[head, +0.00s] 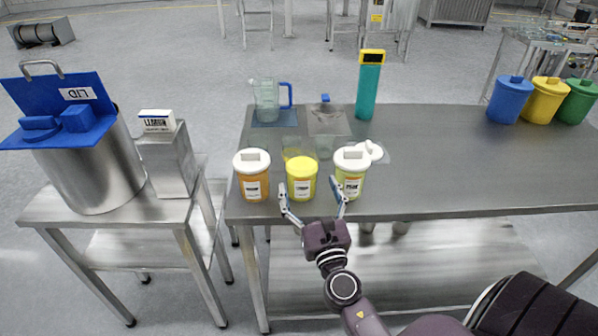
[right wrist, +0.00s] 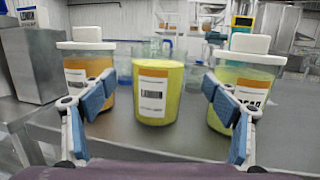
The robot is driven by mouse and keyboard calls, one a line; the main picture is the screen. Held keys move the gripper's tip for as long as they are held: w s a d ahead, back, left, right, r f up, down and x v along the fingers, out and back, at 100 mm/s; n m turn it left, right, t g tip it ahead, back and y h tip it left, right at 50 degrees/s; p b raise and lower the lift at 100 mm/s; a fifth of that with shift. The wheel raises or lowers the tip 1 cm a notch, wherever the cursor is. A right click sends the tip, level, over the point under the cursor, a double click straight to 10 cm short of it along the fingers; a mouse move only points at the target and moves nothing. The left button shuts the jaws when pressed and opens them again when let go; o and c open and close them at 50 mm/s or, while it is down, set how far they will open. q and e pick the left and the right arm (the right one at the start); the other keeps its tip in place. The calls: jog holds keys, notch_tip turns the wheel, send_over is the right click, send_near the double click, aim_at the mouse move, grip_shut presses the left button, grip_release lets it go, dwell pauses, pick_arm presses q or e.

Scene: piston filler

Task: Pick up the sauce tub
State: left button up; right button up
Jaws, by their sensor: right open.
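Three tubs stand in a row near the front edge of the steel table. The left tub (head: 253,180) has orange contents and a white lid. The middle tub (head: 301,182) is yellow, shows no white lid and has a pale label. The right tub (head: 350,180) is yellow-green with a white lid. I cannot tell which label says sauce. My right gripper (head: 312,193) is open and empty, facing the middle tub. In the right wrist view the middle tub (right wrist: 158,92) shows between the spread fingers, apart from both. My left gripper is not in view.
A jug (head: 266,98), a teal dispenser (head: 369,90) and a small white item (head: 371,150) stand behind the tubs. Blue (head: 509,102), yellow (head: 541,102) and green (head: 576,104) canisters stand far right. A steel pot (head: 95,170) stands left. The table's right middle is clear.

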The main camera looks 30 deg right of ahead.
aim_at(302, 167)
jog(key=shift+w+d+r, duration=0.1)
jog(key=shift+w+r, duration=0.2)
jog(key=shift+r, duration=0.05)
jog(key=shift+w+r, duration=0.1)
jog(key=shift+r, duration=0.15)
jog(key=shift+p+x, duration=0.4)
jog(key=shift+x, duration=0.45)
jog(key=w, duration=0.2)
jog(key=shift+w+d+f, duration=0.15)
jog(key=shift+w+d, duration=0.15)
jog(key=shift+d, duration=0.1)
jog(key=shift+w+d, duration=0.1)
jog(key=shift+w, duration=0.3)
jog(key=shift+c, duration=0.6)
jog(key=c, duration=1.5)
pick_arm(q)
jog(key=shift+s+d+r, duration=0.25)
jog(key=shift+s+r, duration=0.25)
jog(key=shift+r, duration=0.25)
pick_arm(e)
jog(key=shift+d, duration=0.1)
jog(key=shift+c, duration=0.9)
